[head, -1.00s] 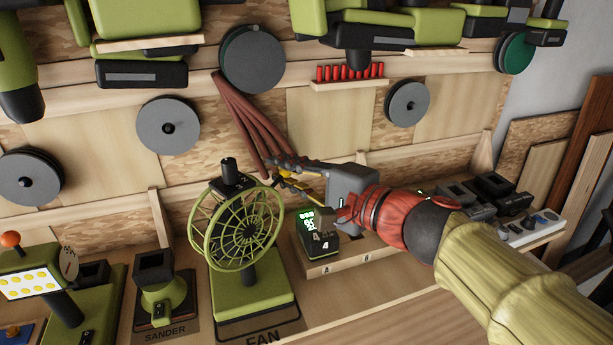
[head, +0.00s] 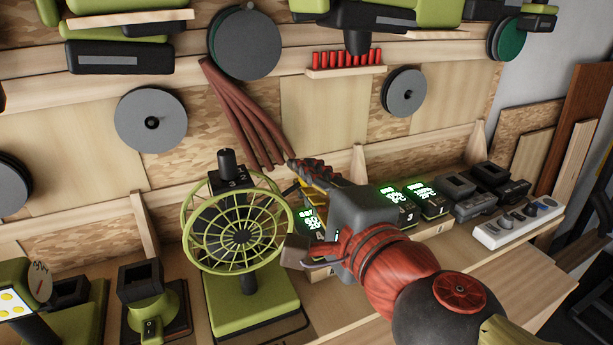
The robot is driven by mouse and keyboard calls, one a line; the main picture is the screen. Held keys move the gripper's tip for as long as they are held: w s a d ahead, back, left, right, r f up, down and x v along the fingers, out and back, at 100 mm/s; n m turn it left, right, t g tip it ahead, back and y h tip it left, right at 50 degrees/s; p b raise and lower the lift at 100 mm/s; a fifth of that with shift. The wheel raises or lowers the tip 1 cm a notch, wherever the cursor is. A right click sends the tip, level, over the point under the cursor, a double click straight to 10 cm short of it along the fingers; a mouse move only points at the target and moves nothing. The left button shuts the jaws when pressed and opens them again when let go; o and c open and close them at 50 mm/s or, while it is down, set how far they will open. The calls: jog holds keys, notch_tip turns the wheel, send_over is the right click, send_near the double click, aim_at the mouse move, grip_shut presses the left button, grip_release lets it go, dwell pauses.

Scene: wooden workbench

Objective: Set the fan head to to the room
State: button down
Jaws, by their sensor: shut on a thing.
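The fan has a green wire-cage head (head: 241,236) with a dark hub and a black motor block behind it. It stands on a green base (head: 270,318). The cage now faces mostly toward the room and my camera. My gripper (head: 296,210) is at the cage's right edge, with one dark finger above and behind and a grey fingertip in front below. It appears shut on the head's right side. The exact contact is partly hidden by my gripper.
Battery chargers with lit green displays (head: 428,197) stand close to the right of my gripper, some partly behind it. A white power strip (head: 517,225) lies farther right. The sander (head: 152,305) is left of the fan. Brown hoses (head: 243,115) hang behind.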

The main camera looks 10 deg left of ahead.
dwell(0.4)
jog(key=c, duration=1.7)
grip_release()
jog(key=shift+v, duration=6.05)
jog(key=shift+a, duration=0.1)
